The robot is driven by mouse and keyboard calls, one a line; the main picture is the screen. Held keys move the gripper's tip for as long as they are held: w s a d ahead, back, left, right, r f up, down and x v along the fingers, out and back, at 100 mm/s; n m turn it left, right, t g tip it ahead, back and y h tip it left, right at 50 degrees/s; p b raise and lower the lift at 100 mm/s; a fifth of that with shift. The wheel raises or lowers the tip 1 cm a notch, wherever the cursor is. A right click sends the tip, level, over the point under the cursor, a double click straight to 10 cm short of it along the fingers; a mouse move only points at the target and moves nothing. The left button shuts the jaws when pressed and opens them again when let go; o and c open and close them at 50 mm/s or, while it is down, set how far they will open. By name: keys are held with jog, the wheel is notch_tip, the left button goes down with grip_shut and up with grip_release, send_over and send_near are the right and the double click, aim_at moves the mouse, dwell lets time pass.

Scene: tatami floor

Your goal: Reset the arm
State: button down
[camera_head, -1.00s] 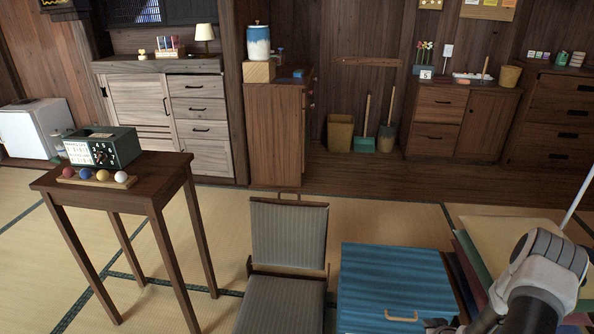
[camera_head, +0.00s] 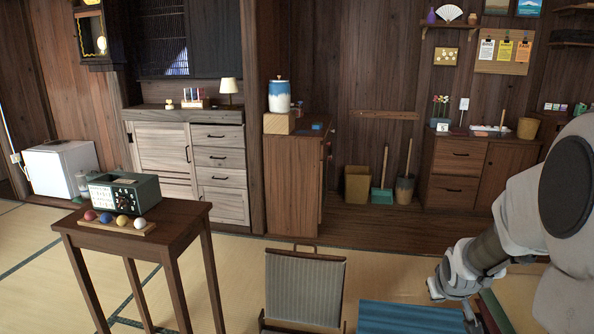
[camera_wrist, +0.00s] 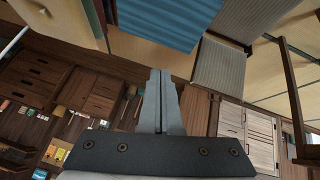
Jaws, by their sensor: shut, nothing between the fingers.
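My arm comes in from the right edge of the head view and reaches down and left. I cannot tell whether the gripper touches the box.
A grey chair (camera_head: 304,288) stands left of the blue box. A dark wooden table (camera_head: 185,222) with a green device (camera_head: 122,190) and coloured balls is at the left. Cabinets line the back wall. Tatami floor (camera_head: 232,262) is open between table and chair.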

jog(key=s+a+r+y, duration=0.1)
jog(key=s+a+r, duration=0.45)
jog(key=s, duration=0.25)
jog(key=s+a+r+g+y+p, duration=0.1)
jog(key=s+a+r, duration=0.3)
jog(key=s+a, duration=0.3)
jog(key=s+a+r+y, duration=0.1)
jog(key=s+a+r, duration=0.4)
jog(key=s, duration=0.4)
notch_tip(320, 180, up, 24)
jog(key=p, duration=2.3)
jog(key=shift+p, duration=0.35)
